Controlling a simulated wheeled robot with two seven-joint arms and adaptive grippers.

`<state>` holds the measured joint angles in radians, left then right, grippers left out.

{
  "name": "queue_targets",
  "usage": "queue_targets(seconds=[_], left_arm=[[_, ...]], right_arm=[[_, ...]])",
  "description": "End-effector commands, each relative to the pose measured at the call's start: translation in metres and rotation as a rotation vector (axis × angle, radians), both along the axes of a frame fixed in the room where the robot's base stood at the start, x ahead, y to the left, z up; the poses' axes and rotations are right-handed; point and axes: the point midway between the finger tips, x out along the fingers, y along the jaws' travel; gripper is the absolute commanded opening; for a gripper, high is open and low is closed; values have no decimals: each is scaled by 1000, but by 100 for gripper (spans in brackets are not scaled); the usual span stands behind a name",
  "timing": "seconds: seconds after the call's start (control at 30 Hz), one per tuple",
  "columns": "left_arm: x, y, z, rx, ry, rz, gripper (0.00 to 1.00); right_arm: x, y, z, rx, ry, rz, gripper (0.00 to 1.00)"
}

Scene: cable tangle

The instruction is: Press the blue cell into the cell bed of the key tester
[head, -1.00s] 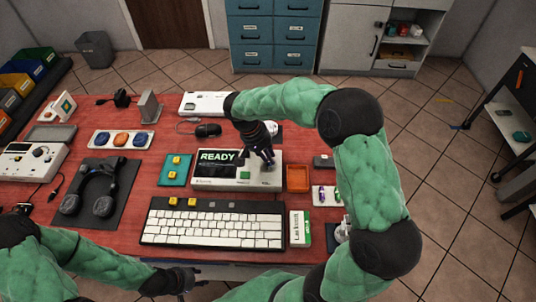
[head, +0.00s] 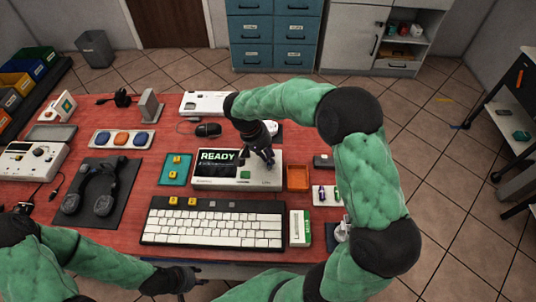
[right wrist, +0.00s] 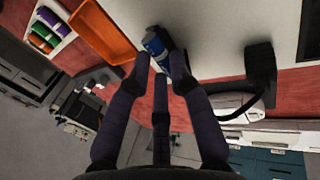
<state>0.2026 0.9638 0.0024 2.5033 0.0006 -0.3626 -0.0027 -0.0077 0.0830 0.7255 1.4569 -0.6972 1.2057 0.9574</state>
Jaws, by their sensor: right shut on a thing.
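The key tester (head: 210,184) is a white box on the red table, and its screen reads READY. My right gripper (head: 266,163) points down over the right part of the tester. In the right wrist view the blue cell (right wrist: 154,43) is at the fingertips of my right gripper (right wrist: 161,60), which is shut on it, close over the white tester surface. The cell bed is hidden by the gripper, so I cannot tell whether the cell is seated. My left gripper (head: 192,278) hangs at the table's front edge, away from the tester; its jaws are too small to read.
A keyboard (head: 212,224) lies in front, a teal pad with yellow keys (head: 175,170) to the left. A black mouse (head: 208,130) lies behind.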

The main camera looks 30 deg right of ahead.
Motion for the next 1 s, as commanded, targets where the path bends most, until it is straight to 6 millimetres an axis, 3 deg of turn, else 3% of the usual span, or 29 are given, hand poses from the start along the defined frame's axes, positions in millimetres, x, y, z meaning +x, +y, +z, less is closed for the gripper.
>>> queue_targets(seconds=[1.0], left_arm=[[0,0,-5,0,0,0,40]], right_arm=[[0,0,-8,0,0,0,5]])
